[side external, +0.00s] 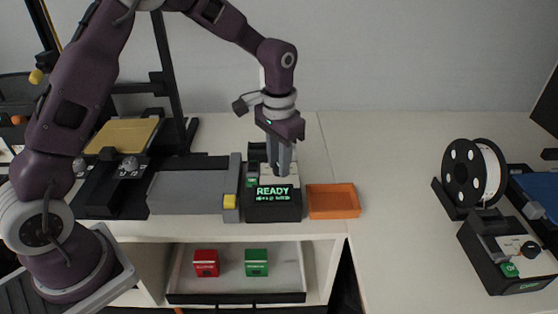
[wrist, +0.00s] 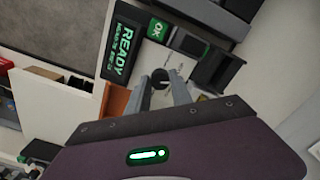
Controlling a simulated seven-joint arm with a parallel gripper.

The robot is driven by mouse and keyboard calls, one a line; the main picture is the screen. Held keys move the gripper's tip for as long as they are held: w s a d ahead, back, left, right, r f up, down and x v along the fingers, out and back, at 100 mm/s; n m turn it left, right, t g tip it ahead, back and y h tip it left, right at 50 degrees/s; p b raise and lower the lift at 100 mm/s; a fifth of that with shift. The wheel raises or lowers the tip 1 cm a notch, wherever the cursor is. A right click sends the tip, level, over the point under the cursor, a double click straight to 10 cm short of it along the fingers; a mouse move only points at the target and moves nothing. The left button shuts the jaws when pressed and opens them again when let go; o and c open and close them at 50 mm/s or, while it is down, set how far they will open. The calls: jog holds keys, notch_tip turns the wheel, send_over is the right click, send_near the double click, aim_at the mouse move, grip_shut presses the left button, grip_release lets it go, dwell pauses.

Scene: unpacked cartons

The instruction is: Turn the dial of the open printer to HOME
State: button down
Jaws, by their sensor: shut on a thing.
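The near printer has a dark control box with a lit green screen (side external: 272,193) reading READY; its smaller second line is too small to read. The screen also shows in the wrist view (wrist: 122,42), next to a green OK button (wrist: 157,29). My gripper (side external: 281,172) points down onto the pale panel behind the screen. In the wrist view its fingertips (wrist: 161,78) are closed around the small dark dial (wrist: 160,84). The fingers hide most of the dial, so where it points cannot be told.
An orange tray (side external: 333,201) stands right beside the control box. The grey printer bed (side external: 187,192) lies left. An open drawer (side external: 236,298) below holds a red box (side external: 206,263) and a green box (side external: 257,262). Another printer's control box (side external: 507,258) and spool (side external: 472,173) stand right.

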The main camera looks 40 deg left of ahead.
jog(key=shift+r+m, duration=0.1)
jog(key=shift+m, duration=1.8)
jog(key=c, duration=1.1)
grip_release()
jog(key=shift+c, duration=0.2)
notch_tip(320, 180, up, 7)
